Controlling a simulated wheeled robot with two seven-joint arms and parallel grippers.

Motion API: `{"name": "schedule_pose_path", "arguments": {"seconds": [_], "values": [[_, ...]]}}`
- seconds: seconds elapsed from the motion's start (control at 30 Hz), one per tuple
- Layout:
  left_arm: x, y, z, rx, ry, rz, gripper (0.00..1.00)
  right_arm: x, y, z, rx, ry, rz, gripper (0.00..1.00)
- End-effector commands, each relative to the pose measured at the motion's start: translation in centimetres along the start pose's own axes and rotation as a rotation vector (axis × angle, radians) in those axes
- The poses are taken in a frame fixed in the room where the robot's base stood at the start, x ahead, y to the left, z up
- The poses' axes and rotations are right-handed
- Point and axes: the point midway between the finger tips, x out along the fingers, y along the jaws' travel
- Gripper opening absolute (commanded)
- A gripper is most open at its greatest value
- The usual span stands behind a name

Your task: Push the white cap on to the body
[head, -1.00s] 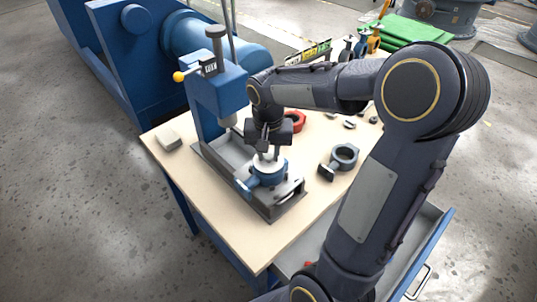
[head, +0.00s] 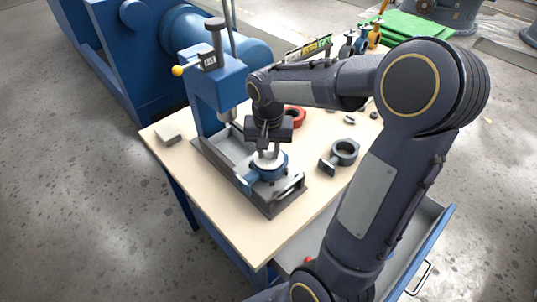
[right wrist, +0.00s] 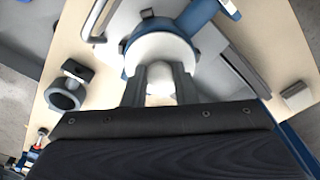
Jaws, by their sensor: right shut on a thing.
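The white cap (right wrist: 163,45) sits at the top of the blue valve body (right wrist: 203,14), covering its round opening in the right wrist view. In the head view the white cap (head: 266,161) and the blue body (head: 271,175) are on the grey fixture of the bench press. My right gripper (head: 268,151) is above them, pointing down. Its fingers (right wrist: 160,82) are shut on the pale knob of the cap. Whether the cap is fully seated is hard to tell. My left gripper is not in view.
The blue press (head: 217,88) with a yellow-knobbed lever stands left of my right gripper. A grey ring part (head: 344,153) and a red ring (head: 295,117) lie on the table (head: 238,235). A small beige block (head: 168,134) lies at left. The table's front is clear.

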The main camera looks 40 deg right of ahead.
Motion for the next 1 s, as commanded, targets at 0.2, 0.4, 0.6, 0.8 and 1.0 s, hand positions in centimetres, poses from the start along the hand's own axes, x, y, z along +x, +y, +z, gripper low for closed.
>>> {"name": "schedule_pose_path", "arguments": {"seconds": [0.2,0.4,0.6,0.8,1.0], "values": [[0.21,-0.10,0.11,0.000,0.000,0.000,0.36,0.33,0.00,0.03,0.000,0.000,0.000,0.00],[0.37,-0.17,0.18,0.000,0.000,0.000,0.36,0.59,0.00,0.06,0.000,-0.001,0.000,0.00],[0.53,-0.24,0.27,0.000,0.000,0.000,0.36,0.89,0.01,0.12,0.000,-0.002,0.001,0.00],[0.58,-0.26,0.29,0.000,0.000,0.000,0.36,1.00,0.02,0.15,0.000,-0.003,0.002,0.00],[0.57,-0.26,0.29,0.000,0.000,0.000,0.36,1.00,0.03,0.17,0.000,-0.004,0.002,0.00]]}}
